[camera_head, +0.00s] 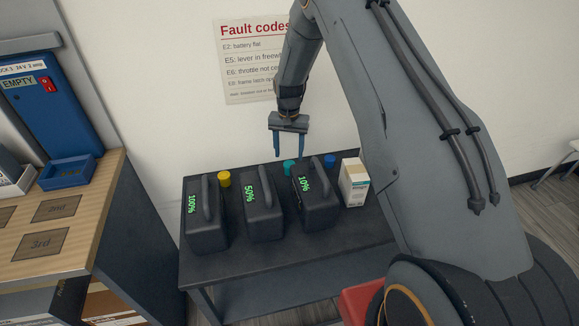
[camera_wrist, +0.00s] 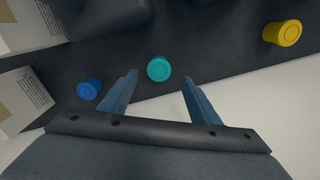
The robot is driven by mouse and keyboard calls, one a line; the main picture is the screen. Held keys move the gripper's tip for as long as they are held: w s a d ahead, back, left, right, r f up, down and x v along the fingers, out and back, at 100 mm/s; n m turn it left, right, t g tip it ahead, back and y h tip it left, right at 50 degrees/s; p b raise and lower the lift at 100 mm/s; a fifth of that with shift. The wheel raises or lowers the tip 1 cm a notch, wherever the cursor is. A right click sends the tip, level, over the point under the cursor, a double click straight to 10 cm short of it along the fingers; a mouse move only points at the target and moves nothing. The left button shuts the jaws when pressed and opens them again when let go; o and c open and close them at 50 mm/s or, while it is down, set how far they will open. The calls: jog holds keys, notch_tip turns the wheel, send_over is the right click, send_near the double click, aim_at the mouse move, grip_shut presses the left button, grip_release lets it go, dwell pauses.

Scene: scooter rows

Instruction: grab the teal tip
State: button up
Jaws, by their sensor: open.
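The teal tip (camera_head: 289,167) is a small round cap standing on the dark bench, behind and between the 50% and 10% battery packs. In the wrist view the teal tip (camera_wrist: 159,68) shows from above, beyond the fingertips and roughly between them. My gripper (camera_head: 290,155) is open and empty, with its blue fingers pointing down above the back of the bench near the teal tip. It also shows in the wrist view (camera_wrist: 158,77). Nothing is between the fingers, and the exact height gap is hard to tell.
A yellow tip (camera_head: 224,179) stands left and a blue tip (camera_head: 330,161) right of the teal one. Battery packs marked 100% (camera_head: 205,225), 50% (camera_head: 264,210) and 10% (camera_head: 318,200) stand in front. A white box (camera_head: 354,183) is at right. The wall (camera_head: 180,90) is close behind.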

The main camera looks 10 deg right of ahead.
jog(key=shift+s+f+p, duration=0.2)
jog(key=shift+f+p, duration=0.8)
jog(key=shift+f, duration=1.95)
jog(key=c, duration=1.2)
